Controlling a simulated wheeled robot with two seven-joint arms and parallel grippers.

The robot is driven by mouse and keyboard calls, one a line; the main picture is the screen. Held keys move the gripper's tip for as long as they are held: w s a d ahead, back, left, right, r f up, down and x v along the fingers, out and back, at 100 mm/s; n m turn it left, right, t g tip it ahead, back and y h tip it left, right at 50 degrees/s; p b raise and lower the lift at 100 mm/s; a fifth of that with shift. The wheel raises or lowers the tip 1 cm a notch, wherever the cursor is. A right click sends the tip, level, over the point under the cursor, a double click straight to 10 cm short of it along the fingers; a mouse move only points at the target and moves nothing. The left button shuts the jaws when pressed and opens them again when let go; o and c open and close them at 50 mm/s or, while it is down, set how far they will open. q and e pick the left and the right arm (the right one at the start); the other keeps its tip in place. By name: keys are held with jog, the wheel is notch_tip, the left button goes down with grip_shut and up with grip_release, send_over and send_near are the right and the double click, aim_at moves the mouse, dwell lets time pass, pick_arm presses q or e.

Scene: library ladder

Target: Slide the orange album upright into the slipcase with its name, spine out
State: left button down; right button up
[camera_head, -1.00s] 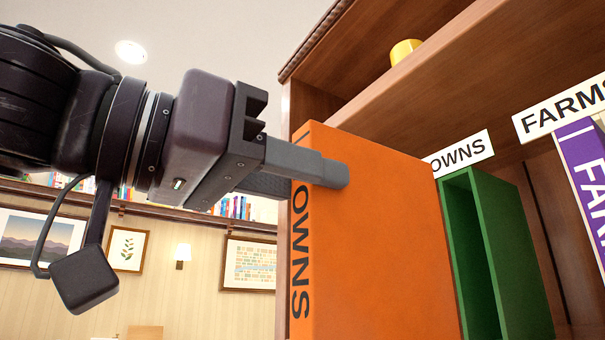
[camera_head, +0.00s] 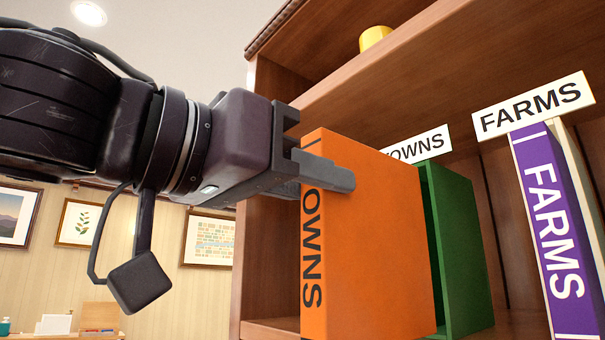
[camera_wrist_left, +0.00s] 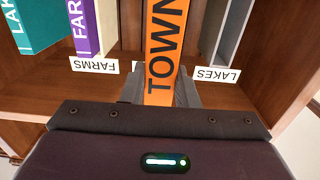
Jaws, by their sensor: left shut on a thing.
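The orange album (camera_head: 370,245) stands upright with its spine (camera_head: 313,240) facing out, lettered TOWNS, first letter hidden by a finger. My left gripper (camera_head: 322,174) is shut on it near the top of the spine end; the far finger is mostly hidden. The spine also shows in the left wrist view (camera_wrist_left: 161,45), between the fingers. The green slipcase (camera_head: 460,245) stands just behind and right of the album, under a partly covered label (camera_head: 420,143) reading OWNS. The album hides most of its opening; I cannot tell whether the album's far edge is inside. My right gripper is not in view.
A purple FARMS album (camera_head: 558,230) stands to the right under a FARMS label (camera_head: 533,104). The wooden shelf board (camera_head: 430,75) runs above, with a yellow object (camera_head: 374,37) on it. A grey slipcase (camera_wrist_left: 228,35) stands by the LAKES label (camera_wrist_left: 216,74) in the left wrist view.

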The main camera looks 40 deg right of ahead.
aim_at(400, 206)
pick_arm(q)
jog(key=shift+r, duration=0.1)
dwell(0.3)
jog(key=shift+a, duration=0.1)
dwell(0.8)
jog(key=shift+d+p, duration=0.6)
jog(key=shift+d, duration=0.85)
jog(key=shift+w+d+p, duration=0.15)
jog(key=shift+d+p, duration=0.3)
jog(key=shift+d, duration=0.5)
jog(key=shift+w+d+p, duration=0.1)
jog(key=shift+d+p, duration=0.3)
jog(key=shift+d, duration=0.55)
jog(key=shift+w+d+p, duration=0.1)
jog(key=shift+d+p, duration=0.6)
jog(key=shift+d, duration=0.7)
jog(key=shift+w+d+p, duration=0.15)
jog(key=shift+d+p, duration=1)
jog(key=shift+d, duration=0.9)
jog(key=c, duration=1.1)
grip_release()
jog(key=shift+o, duration=0.2)
jog(key=shift+a, duration=0.1)
